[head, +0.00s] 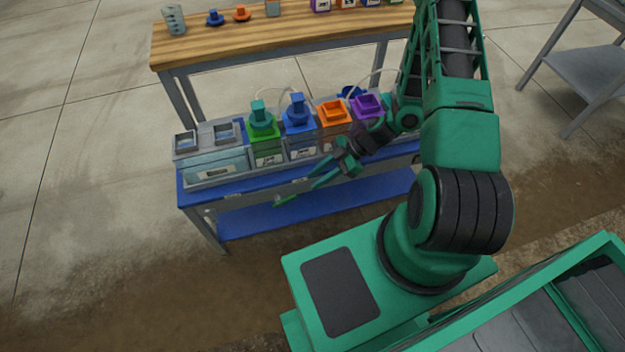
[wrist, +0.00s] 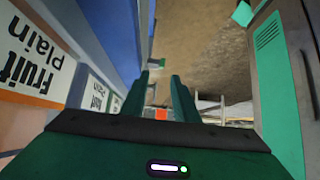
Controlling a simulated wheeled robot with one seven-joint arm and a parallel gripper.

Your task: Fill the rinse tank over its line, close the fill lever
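The rinse tank appears to be the wide clear tank (head: 212,165) at the left end of the blue skid (head: 300,187) in the head view. Pale blue liquid shows in it; its level against any line is too small to read. My gripper (head: 318,183) is in front of the coloured tanks, pointing down-left along the skid's front edge. In the wrist view its two fingers (wrist: 161,82) are apart with nothing seen between them. A small green piece (head: 284,201) sits at the front edge just beyond the fingertips; I cannot tell surely whether it is the fill lever.
A wooden bench (head: 290,38) with small items stands behind. A grey table (head: 590,70) is at right. The floor in front is clear.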

